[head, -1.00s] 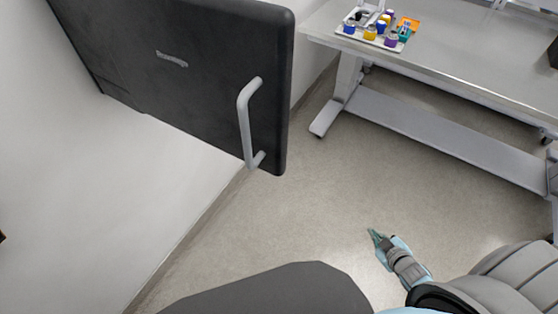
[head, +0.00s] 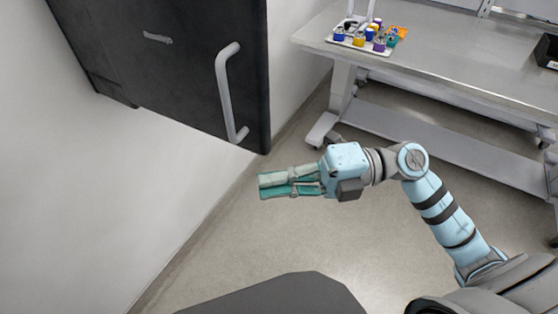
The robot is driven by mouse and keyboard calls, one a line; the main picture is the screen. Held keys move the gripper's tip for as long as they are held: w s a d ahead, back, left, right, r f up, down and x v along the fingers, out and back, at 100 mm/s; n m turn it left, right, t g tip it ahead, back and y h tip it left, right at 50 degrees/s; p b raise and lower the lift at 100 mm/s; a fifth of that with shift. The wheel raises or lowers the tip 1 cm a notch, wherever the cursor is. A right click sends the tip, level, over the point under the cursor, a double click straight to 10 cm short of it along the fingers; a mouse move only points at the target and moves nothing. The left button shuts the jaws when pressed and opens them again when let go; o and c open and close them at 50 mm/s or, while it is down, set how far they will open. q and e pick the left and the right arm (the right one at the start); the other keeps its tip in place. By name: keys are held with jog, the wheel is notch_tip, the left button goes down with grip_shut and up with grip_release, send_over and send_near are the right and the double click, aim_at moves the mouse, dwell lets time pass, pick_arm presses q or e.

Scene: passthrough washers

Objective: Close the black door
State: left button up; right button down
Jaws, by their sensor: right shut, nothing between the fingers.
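The black door (head: 170,70) hangs at the upper left of the head view and stands out from the white wall. Its grey handle (head: 224,92) is near the door's right edge. My right gripper (head: 262,186) is below the door's lower right corner, pointing left, with teal fingers shut and empty. It looks apart from the door and the handle. My left gripper is not in view.
A grey table (head: 440,75) stands at the upper right. On it is a tray (head: 360,46) with several coloured containers and a black bin (head: 547,50). The floor (head: 235,255) below my gripper is clear. The white wall (head: 110,190) runs along the left.

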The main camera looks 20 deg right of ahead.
jog(key=w+d, duration=0.2)
jog(key=w, duration=0.1)
jog(key=shift+w, duration=0.1)
jog(key=shift+a, duration=0.15)
jog(key=shift+w, duration=0.15)
